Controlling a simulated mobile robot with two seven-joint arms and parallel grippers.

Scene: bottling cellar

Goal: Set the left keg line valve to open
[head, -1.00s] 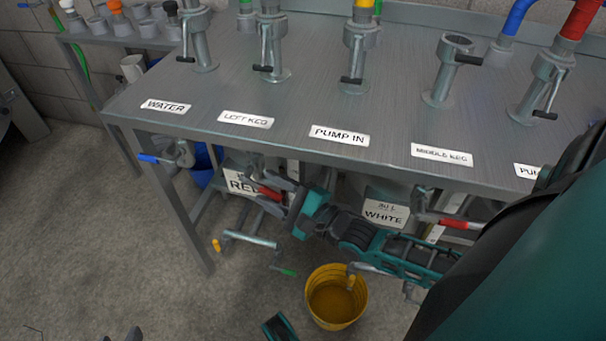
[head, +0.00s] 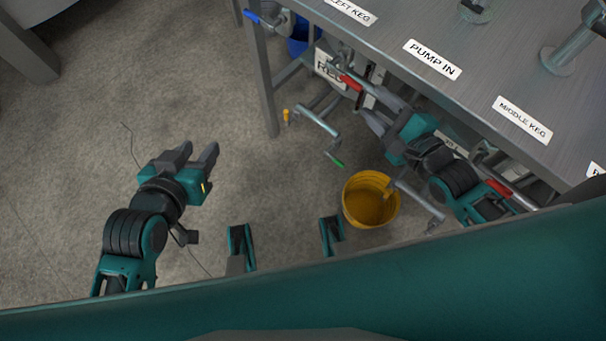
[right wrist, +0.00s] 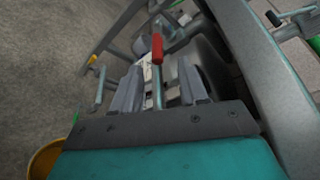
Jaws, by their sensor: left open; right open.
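A red-handled lever (head: 350,83) sits under the table edge, below the left keg label (head: 352,10) and beside a sign reading "RE…" (head: 328,68). I take it for the left keg line valve. My right gripper (head: 373,106) is open close to this lever. In the right wrist view the red grip (right wrist: 157,50) stands just ahead of the open jaws (right wrist: 158,88), its metal rod running back between them. I cannot tell whether they touch. The valve body is mostly hidden. My left gripper (head: 199,152) is open and empty over the floor.
A yellow bucket (head: 370,201) stands on the floor below my right arm. A blue-handled lever (head: 268,20) is at the table's left corner, and another red handle (head: 497,187) lies under the middle keg label (head: 522,119).

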